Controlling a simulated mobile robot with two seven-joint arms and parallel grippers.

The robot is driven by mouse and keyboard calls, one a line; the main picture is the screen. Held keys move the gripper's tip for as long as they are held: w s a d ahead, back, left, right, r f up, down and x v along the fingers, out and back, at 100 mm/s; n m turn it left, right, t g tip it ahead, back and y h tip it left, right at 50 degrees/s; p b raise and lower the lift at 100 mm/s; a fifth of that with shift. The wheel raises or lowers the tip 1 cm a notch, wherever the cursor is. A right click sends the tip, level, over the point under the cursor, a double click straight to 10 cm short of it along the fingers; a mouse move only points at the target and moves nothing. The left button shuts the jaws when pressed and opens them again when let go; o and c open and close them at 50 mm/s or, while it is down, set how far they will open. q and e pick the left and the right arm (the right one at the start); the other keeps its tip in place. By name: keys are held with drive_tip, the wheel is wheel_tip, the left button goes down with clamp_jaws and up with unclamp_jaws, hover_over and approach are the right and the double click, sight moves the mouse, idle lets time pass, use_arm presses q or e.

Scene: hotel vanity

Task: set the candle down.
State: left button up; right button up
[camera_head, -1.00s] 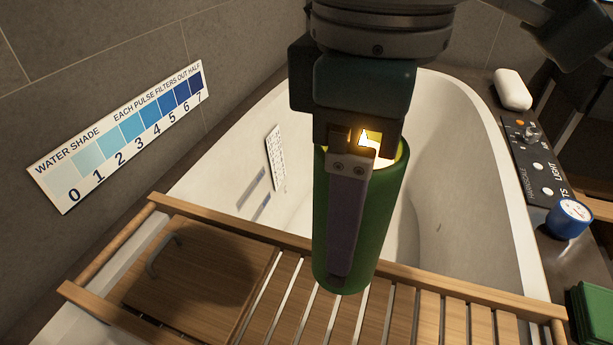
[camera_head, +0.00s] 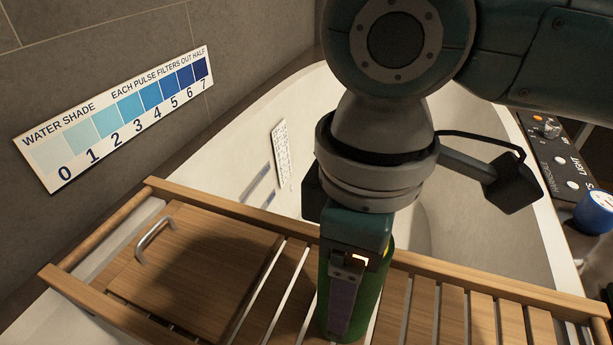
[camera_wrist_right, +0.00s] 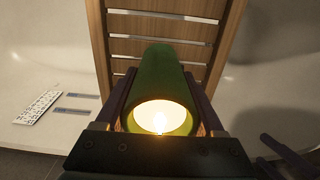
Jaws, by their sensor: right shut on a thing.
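A tall green candle (camera_head: 376,300) with a lit, glowing top is upright in the head view, over the slats of a wooden bath tray (camera_head: 200,203). My right gripper (camera_head: 348,308) comes down from above and is shut on the candle, one finger along its near side. In the right wrist view the candle (camera_wrist_right: 160,70) sits between both fingers, its bright flame toward the camera and its far end in front of the slats. I cannot tell whether its base touches them. My left gripper is not in view.
The tray lies across a white bathtub (camera_head: 232,150). A solid wooden lid with a metal handle (camera_head: 155,238) fills the tray's left part. A shade chart (camera_head: 120,118) is on the wall. A control panel (camera_head: 560,160) and blue round dial (camera_head: 596,212) are at right.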

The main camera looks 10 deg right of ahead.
drive_tip(key=shift+f, duration=0.1)
drive_tip(key=o, duration=1.6)
drive_tip(key=shift+c, duration=0.2)
drive_tip(key=shift+r, duration=0.2)
wheel_tip(320, 180, up, 11)
drive_tip(key=p, duration=0.5)
drive_tip(key=shift+r+p, duration=0.1)
drive_tip(key=shift+p, duration=0.2)
drive_tip(key=shift+r, duration=0.4)
